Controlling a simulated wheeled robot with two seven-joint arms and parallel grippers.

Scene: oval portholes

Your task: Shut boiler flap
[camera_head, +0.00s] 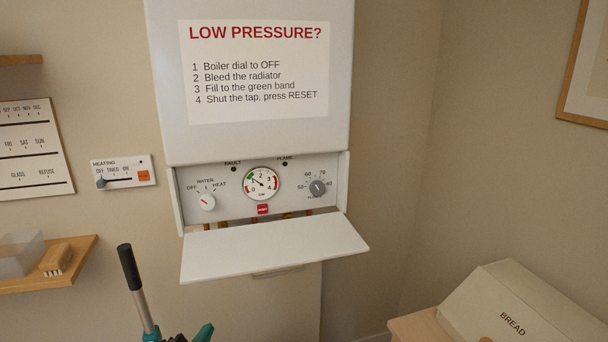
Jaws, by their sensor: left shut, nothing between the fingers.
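The white boiler flap (272,249) hangs open below the boiler's control panel (225,184). It is hinged along its back edge and sticks out toward me, nearly flat. The panel behind it is exposed. The boiler body (250,142) is white and fixed to the wall. My left gripper (128,267) shows at the bottom left, pointing up, with a black tip on a silver shaft above teal parts. It is shut and empty, left of the flap and apart from it. My right gripper is not in view.
A wooden shelf (30,281) with a clear bin (20,256) and a brush (55,259) is at left. A heating control (122,172) is on the wall. A bread box (530,305) stands at lower right. The space in front of the flap looks clear.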

